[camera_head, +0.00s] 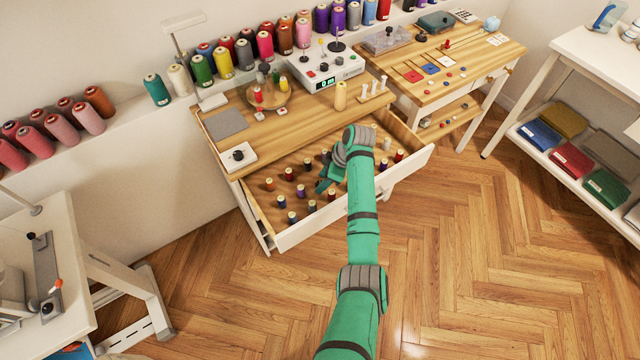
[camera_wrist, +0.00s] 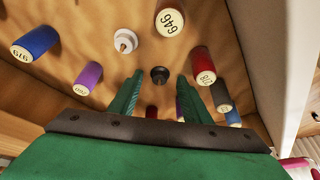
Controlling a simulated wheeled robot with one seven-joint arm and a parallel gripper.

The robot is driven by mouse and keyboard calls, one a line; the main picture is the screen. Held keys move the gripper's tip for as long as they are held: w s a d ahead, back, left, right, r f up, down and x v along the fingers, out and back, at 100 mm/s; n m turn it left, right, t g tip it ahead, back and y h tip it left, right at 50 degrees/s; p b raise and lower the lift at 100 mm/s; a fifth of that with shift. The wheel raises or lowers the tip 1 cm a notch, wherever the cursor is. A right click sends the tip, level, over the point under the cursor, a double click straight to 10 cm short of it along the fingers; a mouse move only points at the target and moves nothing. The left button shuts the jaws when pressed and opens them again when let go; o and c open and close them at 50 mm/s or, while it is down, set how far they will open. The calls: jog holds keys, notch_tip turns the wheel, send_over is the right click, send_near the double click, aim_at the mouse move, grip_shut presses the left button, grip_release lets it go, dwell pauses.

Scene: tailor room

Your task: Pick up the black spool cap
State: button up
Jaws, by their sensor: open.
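The black spool cap (camera_wrist: 160,75) is a small dark round piece in the open wooden drawer. In the wrist view it shows between my two green fingertips, apart from both as far as I can see. My gripper (camera_wrist: 160,77) is open and empty, pointing down into the drawer. In the head view my gripper (camera_head: 328,178) is over the middle of the drawer (camera_head: 268,208), and I cannot make out the black cap there.
A white cap (camera_wrist: 125,40), a cream spool (camera_wrist: 169,22), a purple spool (camera_wrist: 88,78) and a red spool (camera_wrist: 202,66) stand around my fingers, the red one close to the right finger. The drawer's pale wall (camera_wrist: 278,60) rises at right. The wooden desktop (camera_head: 300,125) lies behind the drawer.

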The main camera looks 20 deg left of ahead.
jog(key=shift+f, duration=0.1)
jog(key=shift+c, duration=0.6)
jog(key=c, duration=1)
jog(key=shift+r, duration=0.2)
